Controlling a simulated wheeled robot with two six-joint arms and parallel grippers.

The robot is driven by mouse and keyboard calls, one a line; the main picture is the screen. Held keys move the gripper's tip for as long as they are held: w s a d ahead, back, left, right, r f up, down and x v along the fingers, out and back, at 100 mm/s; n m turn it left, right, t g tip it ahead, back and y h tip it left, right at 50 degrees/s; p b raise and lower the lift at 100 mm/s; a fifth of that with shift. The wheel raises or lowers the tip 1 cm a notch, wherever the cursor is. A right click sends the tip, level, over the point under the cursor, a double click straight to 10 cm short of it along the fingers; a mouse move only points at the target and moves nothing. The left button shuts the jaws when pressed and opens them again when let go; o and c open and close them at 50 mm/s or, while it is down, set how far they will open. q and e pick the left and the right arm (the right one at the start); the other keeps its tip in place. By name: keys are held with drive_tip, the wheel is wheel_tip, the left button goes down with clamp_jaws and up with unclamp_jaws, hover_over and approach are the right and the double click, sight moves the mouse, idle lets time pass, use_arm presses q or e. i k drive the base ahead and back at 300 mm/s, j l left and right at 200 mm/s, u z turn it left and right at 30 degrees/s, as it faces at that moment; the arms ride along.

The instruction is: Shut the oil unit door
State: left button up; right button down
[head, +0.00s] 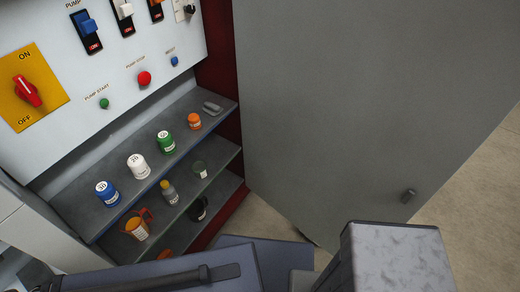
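The oil unit door (350,90) is a large flat grey panel that fills the right of the head view. It stands open, swung out from the dark red right side (222,60) of the cabinet. The open cabinet shows a light control panel (120,75) above grey shelves (85,205). No fingers of my left or right gripper can be made out. Parts of my own body cover the bottom edge and hide the floor there.
The shelves hold a blue can (107,193), a white can (138,166), a green can (165,142), an orange can (194,122) and an orange jug (138,225). A red rotary switch (28,91) sits on a yellow plate. Beige floor (480,215) shows beyond the door.

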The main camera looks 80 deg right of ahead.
sight(348, 108)
drive_tip(key=j+z, duration=0.2)
drive_tip(key=z, duration=3.2)
drive_tip(key=i+l+u, duration=0.1)
drive_tip(key=l, duration=1.25)
drive_tip(key=i+l, duration=0.1)
drive_tip(key=l, duration=0.35)
drive_tip(key=i+l, duration=0.15)
drive_tip(key=l, duration=0.35)
drive_tip(key=i+l+u, duration=0.1)
drive_tip(key=l, duration=0.35)
drive_tip(key=i+l, duration=0.1)
drive_tip(key=l, duration=0.35)
drive_tip(key=i+l, duration=0.1)
drive_tip(key=l, duration=0.4)
drive_tip(key=u, duration=0.05)
